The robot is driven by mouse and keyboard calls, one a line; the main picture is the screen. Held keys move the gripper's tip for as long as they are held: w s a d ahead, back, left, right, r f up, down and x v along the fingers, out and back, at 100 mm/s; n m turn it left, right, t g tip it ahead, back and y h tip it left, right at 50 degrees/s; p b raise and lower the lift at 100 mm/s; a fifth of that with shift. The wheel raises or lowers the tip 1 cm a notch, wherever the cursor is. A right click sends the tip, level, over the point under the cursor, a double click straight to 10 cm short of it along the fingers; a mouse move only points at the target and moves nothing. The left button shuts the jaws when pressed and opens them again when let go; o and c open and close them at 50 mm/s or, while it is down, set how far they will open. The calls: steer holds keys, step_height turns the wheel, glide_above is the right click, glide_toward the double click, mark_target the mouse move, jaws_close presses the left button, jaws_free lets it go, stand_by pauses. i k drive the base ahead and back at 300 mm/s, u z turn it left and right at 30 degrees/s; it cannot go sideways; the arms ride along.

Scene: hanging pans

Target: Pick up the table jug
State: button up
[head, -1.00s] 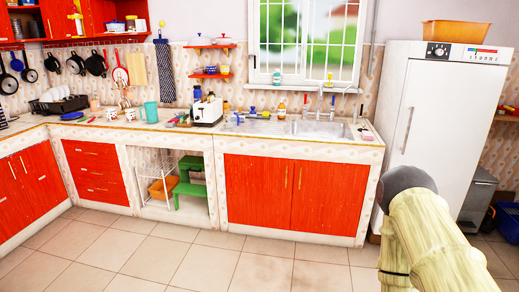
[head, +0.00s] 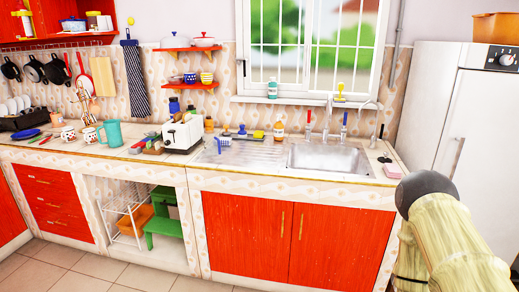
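A teal jug (head: 113,133) stands upright on the counter at the left, its handle towards the left. It looks like the table jug. My arm shows at the lower right, covered in a pale yellow sleeve with a dark rounded joint, well apart from the jug. My gripper is not in view.
The counter (head: 110,150) holds patterned mugs (head: 69,135) left of the jug and a white toaster (head: 183,134) to its right. A sink (head: 330,158) is further right, beside a white fridge (head: 440,110). Green steps (head: 163,226) stand under the counter. The tiled floor in front is clear.

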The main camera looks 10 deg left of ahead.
mark_target(112, 128)
steer(key=u, duration=0.25)
steer(key=i, duration=1.65)
steer(key=u, duration=1.45)
steer(key=i, duration=1.25)
steer(key=u, duration=0.9)
steer(key=i, duration=0.25)
steer(key=u, duration=0.2)
